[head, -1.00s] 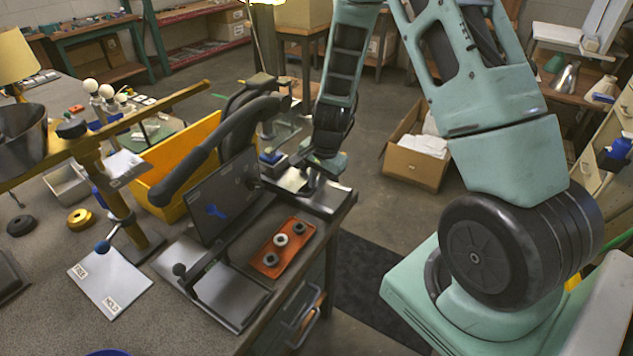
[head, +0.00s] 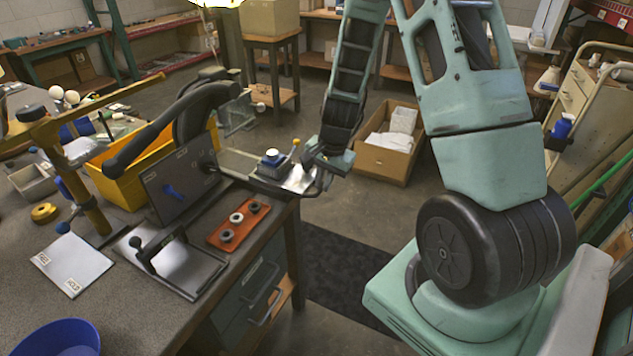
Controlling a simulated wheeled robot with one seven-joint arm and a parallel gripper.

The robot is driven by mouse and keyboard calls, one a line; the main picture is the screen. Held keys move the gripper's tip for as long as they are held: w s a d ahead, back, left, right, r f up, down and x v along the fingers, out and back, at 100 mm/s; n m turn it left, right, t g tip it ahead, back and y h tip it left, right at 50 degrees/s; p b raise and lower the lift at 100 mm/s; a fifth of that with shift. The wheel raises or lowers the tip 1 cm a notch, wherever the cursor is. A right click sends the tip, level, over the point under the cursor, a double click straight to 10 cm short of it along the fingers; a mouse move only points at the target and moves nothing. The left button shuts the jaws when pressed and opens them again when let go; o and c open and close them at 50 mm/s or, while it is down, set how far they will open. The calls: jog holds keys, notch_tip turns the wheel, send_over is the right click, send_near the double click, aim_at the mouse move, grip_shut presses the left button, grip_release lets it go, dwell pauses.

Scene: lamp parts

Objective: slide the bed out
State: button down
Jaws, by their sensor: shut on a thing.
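The bed (head: 298,180) is a bright metal plate at the far right corner of the workbench, in the head view.
The dark machine with a long black lever (head: 165,130) stands left of the bed. An orange tray (head: 222,240) with several rings lies in front. A cardboard box (head: 378,162) stands on the floor behind my gripper.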

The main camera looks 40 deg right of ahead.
jog(key=shift+s+d, duration=0.1)
jog(key=shift+s, duration=0.15)
jog(key=c, duration=1.5)
grip_release()
jog(key=shift+r, duration=0.15)
jog(key=s+r, duration=0.1)
jog(key=r, duration=0.4)
jog(key=s+r+p, duration=0.1)
jog(key=r, duration=0.5)
jog(key=s+d+r, duration=0.1)
jog(key=r, duration=0.5)
